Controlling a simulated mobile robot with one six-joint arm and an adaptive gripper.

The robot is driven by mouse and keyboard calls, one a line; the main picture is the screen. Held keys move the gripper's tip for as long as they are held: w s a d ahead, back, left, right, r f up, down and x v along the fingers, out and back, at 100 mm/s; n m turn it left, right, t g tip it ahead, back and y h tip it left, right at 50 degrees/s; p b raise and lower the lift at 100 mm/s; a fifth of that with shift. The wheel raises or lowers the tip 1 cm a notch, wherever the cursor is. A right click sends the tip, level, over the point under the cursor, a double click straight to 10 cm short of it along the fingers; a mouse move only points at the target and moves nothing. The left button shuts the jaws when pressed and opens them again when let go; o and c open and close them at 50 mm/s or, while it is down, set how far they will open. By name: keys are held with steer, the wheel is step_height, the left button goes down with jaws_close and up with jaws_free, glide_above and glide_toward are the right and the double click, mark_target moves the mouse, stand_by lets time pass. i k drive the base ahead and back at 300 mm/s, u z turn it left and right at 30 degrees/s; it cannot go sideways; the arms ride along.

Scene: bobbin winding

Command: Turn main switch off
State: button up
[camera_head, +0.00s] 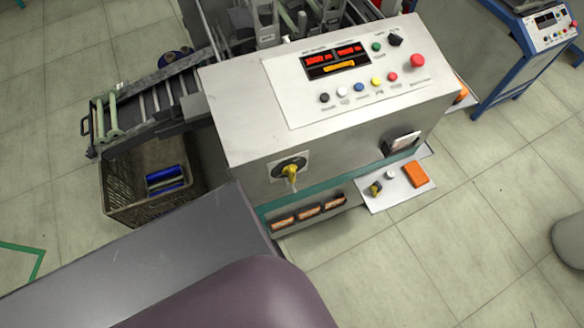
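The machine's control cabinet (240,110) stands in the middle of the view. On its front face is a black rotary switch with a yellow handle (291,172), which looks like the main switch. The handle hangs roughly downward; its position markings are too small to read. The red digital display (335,57) on the sloping top panel is lit. My gripper is not in view, and nothing is seen touching the switch.
The top panel has several coloured buttons, a black knob (395,40) and a red mushroom button (417,61). A small shelf (400,190) with an orange block (416,174) juts out at lower right. A crate (140,215) stands left under a roller conveyor (150,105). Open floor lies at right.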

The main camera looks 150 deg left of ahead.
mark_target(290, 170)
steer(key=u, duration=0.15)
steer(key=i, duration=0.55)
steer(key=u, duration=0.05)
steer(key=k, duration=0.15)
steer(key=u, duration=3.7)
